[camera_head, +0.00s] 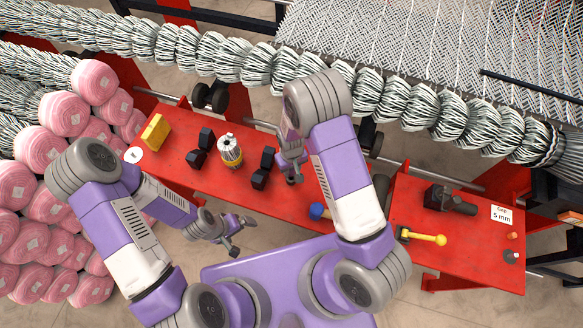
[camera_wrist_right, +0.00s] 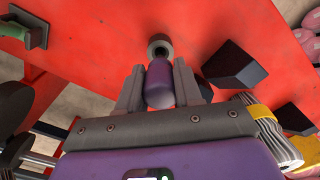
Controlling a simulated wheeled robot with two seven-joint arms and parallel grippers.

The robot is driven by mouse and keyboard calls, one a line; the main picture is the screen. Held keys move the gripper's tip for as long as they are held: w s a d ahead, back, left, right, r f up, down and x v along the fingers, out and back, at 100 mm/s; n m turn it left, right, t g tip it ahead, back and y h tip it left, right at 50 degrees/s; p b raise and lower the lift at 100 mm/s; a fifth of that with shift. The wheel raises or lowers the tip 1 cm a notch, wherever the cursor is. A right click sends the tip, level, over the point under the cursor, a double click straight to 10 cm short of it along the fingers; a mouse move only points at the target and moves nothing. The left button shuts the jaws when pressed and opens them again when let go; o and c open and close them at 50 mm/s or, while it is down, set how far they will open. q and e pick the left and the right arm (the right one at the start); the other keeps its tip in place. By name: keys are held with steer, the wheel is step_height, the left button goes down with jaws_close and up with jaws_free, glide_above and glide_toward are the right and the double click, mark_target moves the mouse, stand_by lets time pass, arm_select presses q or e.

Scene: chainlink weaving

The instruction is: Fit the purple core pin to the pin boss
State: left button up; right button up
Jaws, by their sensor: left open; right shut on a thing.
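My right gripper (camera_head: 291,174) is shut on the purple core pin (camera_wrist_right: 160,84), which shows between its two fingers in the right wrist view. A grey ring with a dark hole, seemingly the pin boss (camera_wrist_right: 160,42), is at the pin's far end against the red table. The pin lines up with the ring, but I cannot tell whether it touches or has entered it. In the head view the pin is mostly hidden by the gripper. My left gripper (camera_head: 236,237) is open and empty, off the table's front edge.
On the red table (camera_head: 180,165), dark blocks (camera_head: 264,168) flank a silver cylinder with a yellow band (camera_head: 230,150). A yellow block (camera_head: 155,131) is at the left. A yellow-headed tool (camera_head: 425,238) and a dark tool (camera_head: 450,200) lie at the right.

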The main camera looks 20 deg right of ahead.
steer(key=shift+f+b, duration=1.85)
steer(key=shift+f, duration=0.35)
steer(key=o, duration=1.1)
steer(key=shift+r, duration=0.1)
step_height(320, 180, up, 8)
steer(key=shift+f+p, duration=0.25)
steer(key=shift+p, duration=0.35)
